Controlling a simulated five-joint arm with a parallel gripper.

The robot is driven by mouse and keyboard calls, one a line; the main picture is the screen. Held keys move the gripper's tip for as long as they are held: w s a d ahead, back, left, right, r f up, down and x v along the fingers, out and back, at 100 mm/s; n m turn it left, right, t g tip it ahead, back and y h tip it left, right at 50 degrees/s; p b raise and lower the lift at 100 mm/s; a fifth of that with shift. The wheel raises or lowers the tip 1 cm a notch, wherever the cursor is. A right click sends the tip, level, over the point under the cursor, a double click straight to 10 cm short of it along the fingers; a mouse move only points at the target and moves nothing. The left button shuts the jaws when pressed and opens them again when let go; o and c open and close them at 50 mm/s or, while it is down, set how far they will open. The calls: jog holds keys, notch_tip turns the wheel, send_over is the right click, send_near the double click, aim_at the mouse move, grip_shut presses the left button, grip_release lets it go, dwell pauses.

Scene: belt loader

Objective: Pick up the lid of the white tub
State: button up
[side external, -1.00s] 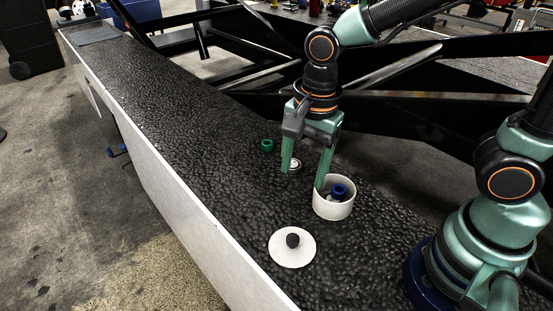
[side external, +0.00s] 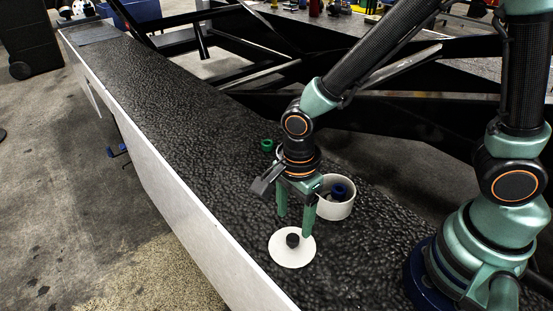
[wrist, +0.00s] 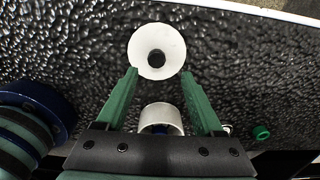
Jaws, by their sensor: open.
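The lid (side external: 284,254) is a flat white disc with a black knob (side external: 293,240) in its middle. It lies on the dark belt, and in the wrist view the lid (wrist: 170,38) is just beyond the fingertips, with its knob between their lines. My gripper (side external: 294,224) is open and empty, pointing down above the belt at the lid's far edge; it also shows in the wrist view (wrist: 159,72). The white tub (side external: 336,210) stands open behind and right of the gripper, with a blue ring-shaped part (side external: 339,190) inside. In the wrist view the tub (wrist: 168,114) shows between the fingers.
A green ring-shaped part (side external: 267,145) lies on the belt (side external: 190,120) beyond the tub. A white wall (side external: 185,215) edges the belt on the left. The belt left of and beyond the lid is clear.

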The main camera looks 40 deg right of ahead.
aim_at(293, 238)
jog(key=f, duration=0.3)
jog(key=shift+s+a+f, duration=0.25)
jog(key=shift+s+a, duration=0.05)
jog(key=shift+s, duration=0.05)
jog(key=shift+f, duration=0.6)
grip_shut()
